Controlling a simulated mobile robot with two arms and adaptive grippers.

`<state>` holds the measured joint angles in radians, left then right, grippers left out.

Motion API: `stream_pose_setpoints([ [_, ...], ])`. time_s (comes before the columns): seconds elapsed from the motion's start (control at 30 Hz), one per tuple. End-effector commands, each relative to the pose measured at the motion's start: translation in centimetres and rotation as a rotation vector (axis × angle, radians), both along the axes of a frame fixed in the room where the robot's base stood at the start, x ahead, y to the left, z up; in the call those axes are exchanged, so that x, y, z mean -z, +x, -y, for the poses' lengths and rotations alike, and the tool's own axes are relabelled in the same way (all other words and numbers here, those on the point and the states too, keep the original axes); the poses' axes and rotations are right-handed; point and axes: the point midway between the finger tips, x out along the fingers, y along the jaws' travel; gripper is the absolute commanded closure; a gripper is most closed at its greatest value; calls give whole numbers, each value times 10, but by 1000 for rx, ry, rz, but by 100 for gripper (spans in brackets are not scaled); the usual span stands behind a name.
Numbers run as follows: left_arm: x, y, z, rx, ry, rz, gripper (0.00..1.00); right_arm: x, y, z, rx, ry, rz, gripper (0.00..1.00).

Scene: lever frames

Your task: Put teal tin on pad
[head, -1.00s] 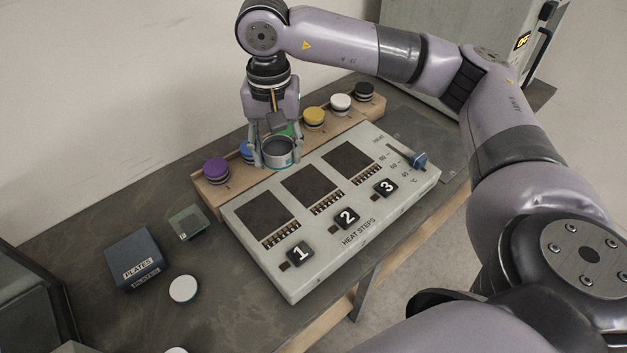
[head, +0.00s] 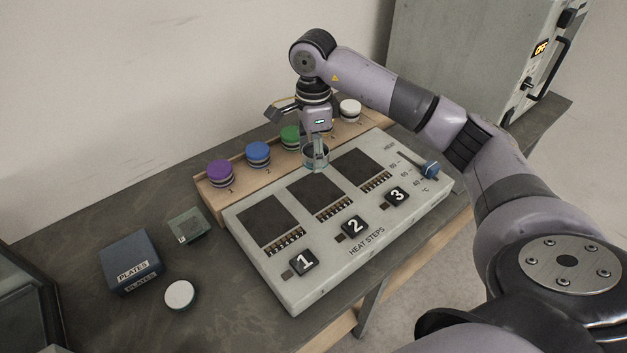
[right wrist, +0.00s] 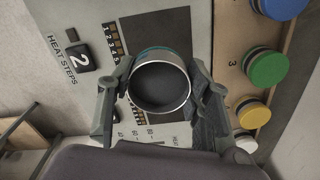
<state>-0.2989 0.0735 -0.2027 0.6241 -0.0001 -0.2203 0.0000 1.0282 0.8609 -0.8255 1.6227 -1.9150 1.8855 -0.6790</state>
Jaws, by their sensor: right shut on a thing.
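The teal tin (head: 315,160) is an open, round, empty-looking can with a teal band. My right gripper (head: 315,150) is shut on it from both sides; the right wrist view shows the tin (right wrist: 160,86) upright between the two fingers. The panel marked HEAT STEPS (head: 290,290) has three dark square pads: one by key 1 (head: 265,222), a middle one by key 2 (head: 318,196) and one by key 3 (head: 358,167). The tin appears at the far edge of the middle pad; its height above the panel is unclear. My left gripper is out of view.
Behind the panel a wooden rack (head: 212,198) holds purple (head: 220,172), blue (head: 258,153), green (head: 291,136) and white (head: 350,109) lidded jars; my arm hides others. A heat slider (head: 430,168) is at the panel's right. A PLATES box (head: 130,262) and white disc (head: 179,295) lie left.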

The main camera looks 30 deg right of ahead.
Motion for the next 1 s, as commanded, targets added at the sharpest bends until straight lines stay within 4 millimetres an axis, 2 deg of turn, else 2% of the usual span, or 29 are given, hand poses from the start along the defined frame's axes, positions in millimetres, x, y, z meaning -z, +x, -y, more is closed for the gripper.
stream_pose_setpoints([
  [0.1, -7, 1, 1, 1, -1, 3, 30, 27, -1, 0, 0, 0, -5, 89],
  [0.2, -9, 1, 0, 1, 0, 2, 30, 43, -1, 0, -1, 0, -3, 89],
  [0.47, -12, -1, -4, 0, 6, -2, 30, 62, -1, 0, -1, 0, -2, 89],
  [0.67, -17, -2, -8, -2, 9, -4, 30, 91, -1, 0, -2, 1, -3, 89],
  [1.0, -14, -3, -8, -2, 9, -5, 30, 98, 0, 0, -2, 0, 1, 89],
])
